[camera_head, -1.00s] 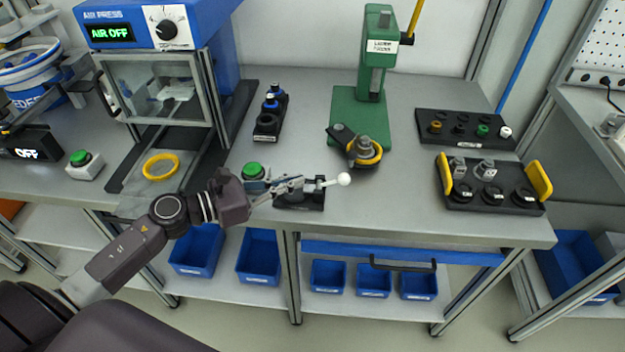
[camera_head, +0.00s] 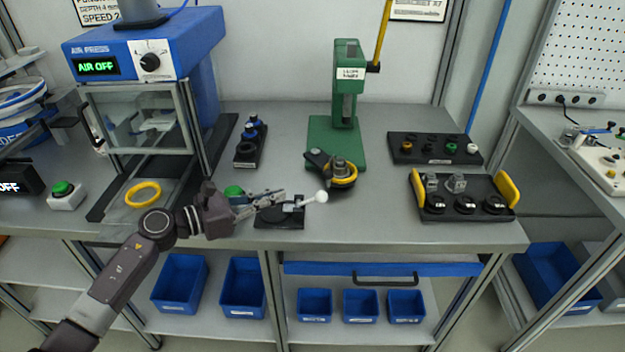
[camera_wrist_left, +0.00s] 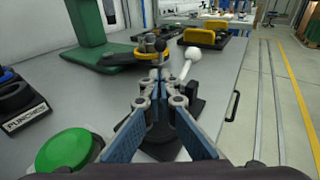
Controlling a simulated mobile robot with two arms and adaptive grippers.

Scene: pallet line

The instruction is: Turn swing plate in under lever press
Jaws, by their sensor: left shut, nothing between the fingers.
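The green lever press (camera_head: 346,90) stands on its green base at the back middle of the bench, its yellow lever (camera_head: 383,35) raised. The swing plate (camera_head: 316,159), a dark arm carrying a yellow ring and a grey part (camera_head: 341,170), is turned out at the front of the press, not under its ram. My left gripper (camera_head: 283,196) is shut and empty above a small black fixture (camera_head: 290,217) with a white ball knob (camera_head: 321,196). The wrist view shows the closed fingers (camera_wrist_left: 160,92), the knob just beyond, and the swing plate farther off. My right gripper is not in view.
A green button (camera_head: 234,191) sits left of my left gripper. The air press (camera_head: 145,60) reads AIR OFF at left. Black trays (camera_head: 435,147) with parts stand at right. A black punch stand (camera_head: 250,147) is behind the gripper. Bare bench lies between fixture and right trays.

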